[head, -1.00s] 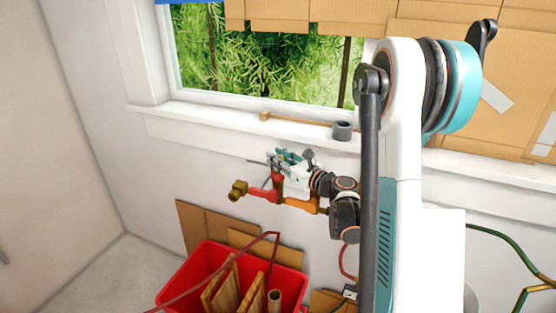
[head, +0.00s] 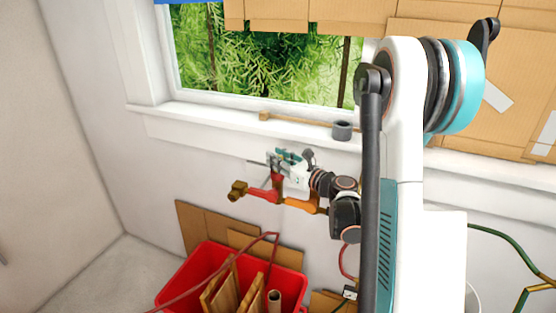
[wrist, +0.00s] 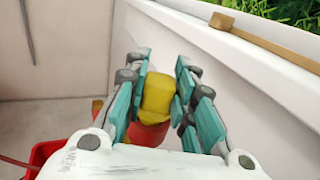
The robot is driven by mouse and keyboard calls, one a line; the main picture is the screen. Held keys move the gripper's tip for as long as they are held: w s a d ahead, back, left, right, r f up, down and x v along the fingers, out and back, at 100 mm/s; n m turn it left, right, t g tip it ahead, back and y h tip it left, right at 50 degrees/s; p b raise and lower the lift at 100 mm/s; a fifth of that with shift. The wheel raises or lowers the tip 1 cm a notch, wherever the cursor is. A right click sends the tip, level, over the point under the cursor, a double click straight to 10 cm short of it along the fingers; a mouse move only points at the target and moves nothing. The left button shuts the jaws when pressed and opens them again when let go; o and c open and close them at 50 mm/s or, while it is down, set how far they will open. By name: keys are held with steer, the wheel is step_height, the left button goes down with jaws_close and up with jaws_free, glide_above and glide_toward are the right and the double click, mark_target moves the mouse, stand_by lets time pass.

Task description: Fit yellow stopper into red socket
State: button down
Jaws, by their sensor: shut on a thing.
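The yellow stopper (wrist: 158,97) is between the teal finger pads of my gripper (wrist: 161,72) in the wrist view, and the gripper is shut on it. The red socket (wrist: 150,134) shows just below the stopper, lined up closely with it. I cannot tell how deep the stopper sits in the socket. In the head view my gripper (head: 284,161) is over the red upright socket (head: 277,180) on the wall pipe. The stopper is hidden there by the fingers.
The pipe has a brass end (head: 237,190) at left and an orange length (head: 300,204) at right. The window sill (head: 200,119) is above, with a dark ring (head: 342,131) on it. A red bin (head: 180,285) with wood pieces stands below.

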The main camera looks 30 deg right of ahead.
steer(key=shift+f+b, duration=0.6)
steer(key=c, duration=1.6)
jaws_free()
steer(key=shift+c, duration=0.2)
steer(key=shift+s, duration=0.1)
steer(key=b+v, duration=0.1)
steer(key=v, duration=1)
steer(key=shift+b, duration=0.4)
